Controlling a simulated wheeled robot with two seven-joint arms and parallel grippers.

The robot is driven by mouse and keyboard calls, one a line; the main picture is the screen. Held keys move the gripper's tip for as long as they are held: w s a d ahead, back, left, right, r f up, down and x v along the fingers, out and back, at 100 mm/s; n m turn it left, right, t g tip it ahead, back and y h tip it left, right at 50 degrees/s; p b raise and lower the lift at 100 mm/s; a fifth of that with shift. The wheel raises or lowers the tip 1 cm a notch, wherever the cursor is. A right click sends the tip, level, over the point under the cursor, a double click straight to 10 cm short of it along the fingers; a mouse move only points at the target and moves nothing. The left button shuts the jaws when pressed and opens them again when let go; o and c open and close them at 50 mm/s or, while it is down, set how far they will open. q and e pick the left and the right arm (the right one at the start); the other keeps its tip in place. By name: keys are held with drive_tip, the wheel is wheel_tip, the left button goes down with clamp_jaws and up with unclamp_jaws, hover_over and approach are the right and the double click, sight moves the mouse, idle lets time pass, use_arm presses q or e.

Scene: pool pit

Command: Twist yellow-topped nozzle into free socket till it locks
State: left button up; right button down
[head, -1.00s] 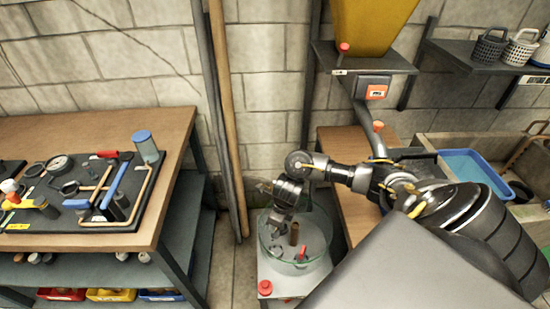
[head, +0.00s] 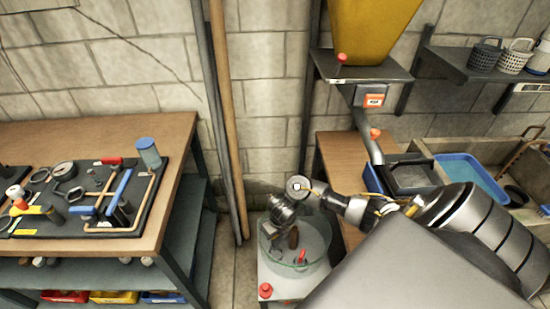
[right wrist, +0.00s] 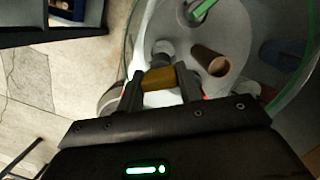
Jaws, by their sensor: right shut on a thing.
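My right gripper (right wrist: 160,78) is shut on the yellow-topped nozzle (right wrist: 158,83), with the yellow top between the fingers in the right wrist view. A grey round part (right wrist: 163,49) shows just beyond it; I cannot tell whether it belongs to the nozzle. In the head view my right gripper (head: 281,214) is over the left side of a clear round tank (head: 322,240), and the nozzle is not discernible there. A brown tube (right wrist: 209,60) with a dark end stands apart, right of the fingers. The free socket cannot be made out clearly. My left gripper is not in view.
A red-handled piece (head: 301,257) and a green piece (right wrist: 201,10) are in the tank. A red knob (head: 265,290) sits at its front left. A workbench with a pipework board (head: 100,230) is at left, a wooden bench (head: 345,165) behind right.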

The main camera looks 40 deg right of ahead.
sight(275, 243)
use_arm(q)
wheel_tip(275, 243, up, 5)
drive_tip(key=p, duration=0.4)
use_arm(e)
drive_tip(key=m, duration=0.4)
drive_tip(key=m+h, duration=0.1)
drive_tip(key=m, duration=0.1)
drive_tip(key=shift+r, duration=0.3)
wheel_tip(275, 243, down, 3)
drive_tip(key=b, duration=0.2)
drive_tip(key=shift+m+b, duration=0.3)
drive_tip(key=shift+b, duration=0.05)
drive_tip(key=shift+b+x, duration=1.1)
drive_tip(key=shift+x, duration=0.15)
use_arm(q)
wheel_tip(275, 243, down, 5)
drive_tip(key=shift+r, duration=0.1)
use_arm(e)
drive_tip(key=shift+s+a+f, duration=0.1)
drive_tip(key=shift+s+a, duration=0.05)
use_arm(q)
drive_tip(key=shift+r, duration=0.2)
use_arm(e)
drive_tip(key=shift+s, duration=0.15)
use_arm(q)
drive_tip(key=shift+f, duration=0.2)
use_arm(e)
drive_tip(key=shift+f, duration=0.2)
